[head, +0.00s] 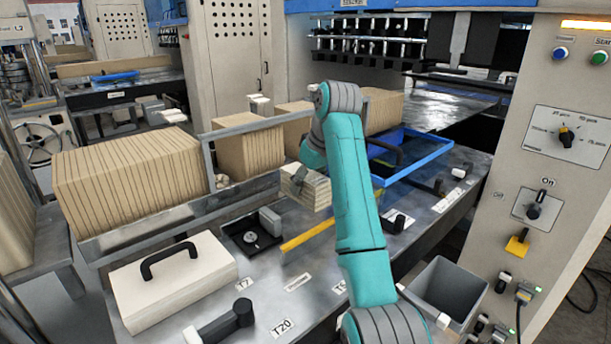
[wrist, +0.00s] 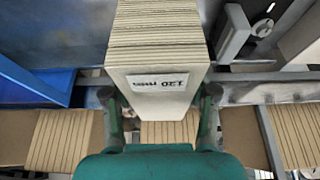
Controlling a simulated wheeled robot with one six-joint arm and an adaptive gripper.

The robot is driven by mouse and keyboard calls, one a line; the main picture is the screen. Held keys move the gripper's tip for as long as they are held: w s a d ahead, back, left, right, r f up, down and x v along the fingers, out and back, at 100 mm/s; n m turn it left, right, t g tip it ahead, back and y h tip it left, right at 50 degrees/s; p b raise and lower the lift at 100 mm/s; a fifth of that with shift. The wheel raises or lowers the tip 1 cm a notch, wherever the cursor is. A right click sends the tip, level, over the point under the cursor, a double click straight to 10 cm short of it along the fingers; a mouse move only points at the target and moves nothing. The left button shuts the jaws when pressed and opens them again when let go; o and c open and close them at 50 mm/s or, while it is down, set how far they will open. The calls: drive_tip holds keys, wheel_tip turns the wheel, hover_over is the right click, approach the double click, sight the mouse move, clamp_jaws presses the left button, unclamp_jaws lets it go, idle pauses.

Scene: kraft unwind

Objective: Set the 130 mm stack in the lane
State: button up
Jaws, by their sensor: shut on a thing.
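My gripper (head: 304,178) is shut on a small pale stack (head: 312,190) of layered sheets, held over the bench in front of the metal rail. In the wrist view my gripper's fingers (wrist: 160,95) press on both sides of the stack (wrist: 160,50). Its white label (wrist: 157,82) shows upside down; I cannot read its number for certain. Brown layered stacks (head: 130,180) (head: 250,148) stand behind the metal rail (head: 175,218). I cannot tell which space is the lane. My arm hides part of the bench and of the stacks behind.
A blue tray (head: 437,152) lies right of the held stack. A yellow bar (head: 308,235) lies below it. A white block with a black handle (head: 170,283) sits front left. A grey bin (head: 447,285) and a control panel (head: 575,150) stand right.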

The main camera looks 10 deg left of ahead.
drive_tip(key=shift+f, duration=2.1)
clamp_jaws()
drive_tip(key=shift+s+f, duration=0.15)
drive_tip(key=shift+f, duration=1.55)
drive_tip(key=o, duration=1.4)
unclamp_jaws()
drive_tip(key=shift+f, duration=0.1)
drive_tip(key=shift+c, duration=0.2)
drive_tip(key=shift+r, duration=0.2)
drive_tip(key=shift+r, duration=0.1)
